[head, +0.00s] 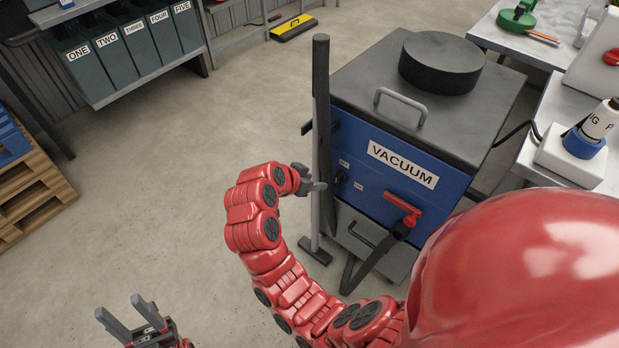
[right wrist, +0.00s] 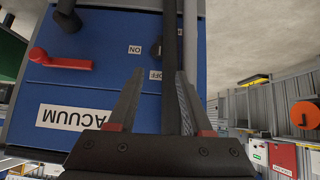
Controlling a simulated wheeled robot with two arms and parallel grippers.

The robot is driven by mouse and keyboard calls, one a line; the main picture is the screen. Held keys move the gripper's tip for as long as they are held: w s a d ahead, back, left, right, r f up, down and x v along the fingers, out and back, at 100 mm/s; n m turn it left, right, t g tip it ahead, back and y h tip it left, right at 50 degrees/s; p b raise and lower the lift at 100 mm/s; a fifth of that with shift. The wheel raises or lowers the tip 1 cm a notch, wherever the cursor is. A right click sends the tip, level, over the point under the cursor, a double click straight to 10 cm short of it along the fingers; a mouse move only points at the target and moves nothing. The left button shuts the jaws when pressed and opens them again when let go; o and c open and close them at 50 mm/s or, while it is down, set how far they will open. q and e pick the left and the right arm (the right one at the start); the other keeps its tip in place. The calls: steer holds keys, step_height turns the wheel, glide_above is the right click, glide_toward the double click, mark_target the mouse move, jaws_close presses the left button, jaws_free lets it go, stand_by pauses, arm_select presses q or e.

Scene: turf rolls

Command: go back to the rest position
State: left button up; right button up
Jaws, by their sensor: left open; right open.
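My left gripper (head: 134,316) is low at the left of the head view. Its fingers are apart with nothing between them. My right arm (head: 285,270) bends up toward the vacuum, and my right gripper (head: 311,182) is at the vacuum's upright dark wand (head: 321,95). In the right wrist view, the right gripper (right wrist: 160,72) has its fingers apart, with the wand (right wrist: 170,40) passing between them. I cannot tell whether a finger touches it. The wand stands beside the blue and grey vacuum (head: 375,190), its floor head (head: 315,251) low down.
The vacuum has a red lever (head: 402,208) and a hose (head: 375,263) close to my right arm. Labelled bins (head: 110,60) stand at the upper left, wooden pallets (head: 30,195) at the left. Worktables (head: 550,95) stand at the right. The floor (head: 150,190) at left is clear.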

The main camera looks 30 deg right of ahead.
steer(key=shift+v, duration=1)
